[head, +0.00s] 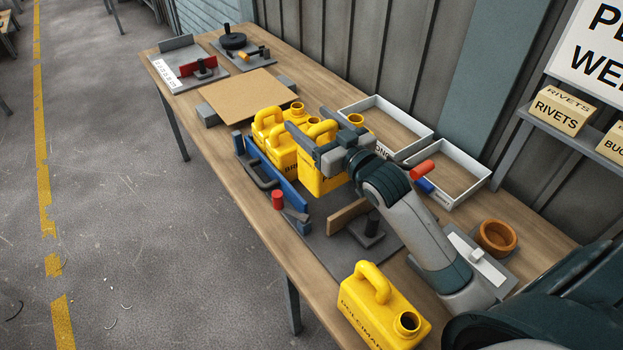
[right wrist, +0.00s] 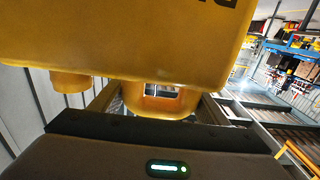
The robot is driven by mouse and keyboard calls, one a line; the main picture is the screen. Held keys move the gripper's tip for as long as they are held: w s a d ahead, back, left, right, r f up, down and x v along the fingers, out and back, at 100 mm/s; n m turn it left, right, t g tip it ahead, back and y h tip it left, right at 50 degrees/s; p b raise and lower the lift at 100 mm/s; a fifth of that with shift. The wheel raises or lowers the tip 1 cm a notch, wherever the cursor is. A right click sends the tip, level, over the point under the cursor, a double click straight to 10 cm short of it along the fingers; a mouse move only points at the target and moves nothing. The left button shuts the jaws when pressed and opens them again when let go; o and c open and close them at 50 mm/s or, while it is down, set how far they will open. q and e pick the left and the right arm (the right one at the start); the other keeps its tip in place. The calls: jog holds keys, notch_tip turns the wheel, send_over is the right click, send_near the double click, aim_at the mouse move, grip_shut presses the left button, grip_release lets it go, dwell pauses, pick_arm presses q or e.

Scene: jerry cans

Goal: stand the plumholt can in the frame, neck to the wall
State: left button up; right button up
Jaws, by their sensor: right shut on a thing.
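My right gripper (head: 322,150) is shut on the handle of a yellow can (head: 322,180). The same can (right wrist: 150,40) fills the top of the right wrist view, with its handle (right wrist: 160,98) between the fingers. Its neck (head: 356,119) points toward the wall. Its label is mostly hidden, so I cannot read the name, nor tell whether it is clear of the table. Another yellow can (head: 277,147), label starting "BR", stands close behind it. Two white rectangular frames (head: 425,130) (head: 487,173) lie by the wall, both empty. My left gripper is not in view.
A third yellow can (head: 372,305), label starting "DOL", stands at the near edge. A blue-railed fixture (head: 290,190) and a wooden block (head: 347,216) are near the held can. An orange-brown bowl (head: 497,236) stands at right. A brown board (head: 235,95) lies beyond the cans.

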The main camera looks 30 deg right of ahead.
notch_tip(320, 180, down, 6)
jog(key=p, duration=0.1)
jog(key=shift+f, duration=0.15)
dwell(0.4)
notch_tip(320, 180, down, 3)
jog(key=shift+f+p, duration=0.15)
jog(key=shift+p, duration=0.25)
jog(key=shift+f, duration=0.3)
jog(key=o, duration=1.4)
